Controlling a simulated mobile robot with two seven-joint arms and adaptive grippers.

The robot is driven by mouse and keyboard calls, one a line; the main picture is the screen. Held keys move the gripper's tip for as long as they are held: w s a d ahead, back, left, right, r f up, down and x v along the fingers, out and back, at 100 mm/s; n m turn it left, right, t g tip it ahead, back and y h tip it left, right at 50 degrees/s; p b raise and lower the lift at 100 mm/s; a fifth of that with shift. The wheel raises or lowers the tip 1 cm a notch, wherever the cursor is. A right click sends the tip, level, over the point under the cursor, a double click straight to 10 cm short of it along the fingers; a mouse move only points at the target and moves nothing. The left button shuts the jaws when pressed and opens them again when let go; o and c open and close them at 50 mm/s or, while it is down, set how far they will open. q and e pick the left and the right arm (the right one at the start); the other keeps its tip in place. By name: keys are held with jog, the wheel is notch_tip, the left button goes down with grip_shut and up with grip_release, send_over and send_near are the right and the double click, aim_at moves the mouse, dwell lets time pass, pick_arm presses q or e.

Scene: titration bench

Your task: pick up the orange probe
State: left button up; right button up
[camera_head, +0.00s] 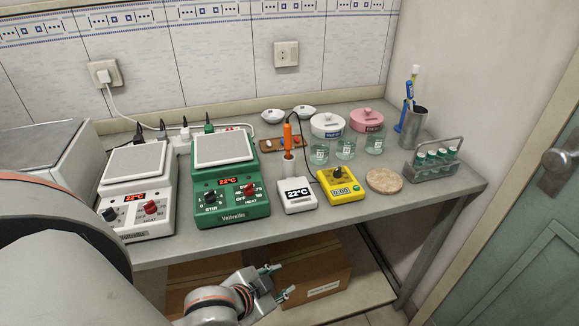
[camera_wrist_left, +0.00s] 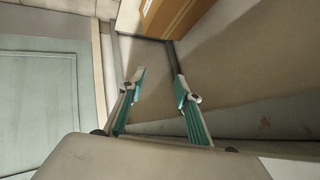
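In the left wrist view the two teal fingers (camera_wrist_left: 158,85) are apart and empty, and the probe does not show there. My right gripper is in neither view.
A green hotplate (camera_head: 226,217) stands left of the probe and a white hotplate (camera_head: 138,220) farther left. A yellow timer (camera_head: 341,187), glass jars (camera_head: 345,148) and a vial rack (camera_head: 434,163) stand to the right. Cardboard boxes (camera_head: 320,280) sit below the bench.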

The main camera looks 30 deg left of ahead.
pick_arm(q)
jog(key=w+d+r+n+t+h, duration=0.2)
jog(key=w+d+r+t+h, duration=0.15)
jog(key=d+r, duration=0.35)
jog(key=w+d+r+n+t+h, duration=0.2)
jog(key=w+d+r+n, duration=0.15)
jog(key=r, duration=0.55)
jog(key=w+r+n+t+h, duration=0.1)
jog(key=w+r+n+t, duration=0.2)
jog(key=r+n+t, duration=0.75)
jog(key=w+a+r+n+g+y, duration=0.1)
jog(key=a+r+n+y, duration=0.45)
jog(key=n+y, duration=0.35)
jog(key=a+r+n+g+y, duration=0.2)
jog(key=a+r+n+y, duration=0.35)
jog(key=n, duration=0.55)
jog(key=w+a+f+n+g+y, duration=0.2)
jog(key=a+f+n+g+y, duration=0.3)
jog(key=n, duration=0.3)
jog(key=n+g+h, duration=0.1)
jog(key=n+g, duration=0.3)
jog(key=n, duration=0.2)
send_near(288, 140)
jog(key=x, duration=0.3)
jog(key=shift+w+a+f, duration=0.15)
jog(key=shift+a, duration=0.1)
jog(key=x, duration=0.7)
jog(key=shift+w+p, duration=0.2)
jog(key=shift+p, duration=0.1)
grip_shut()
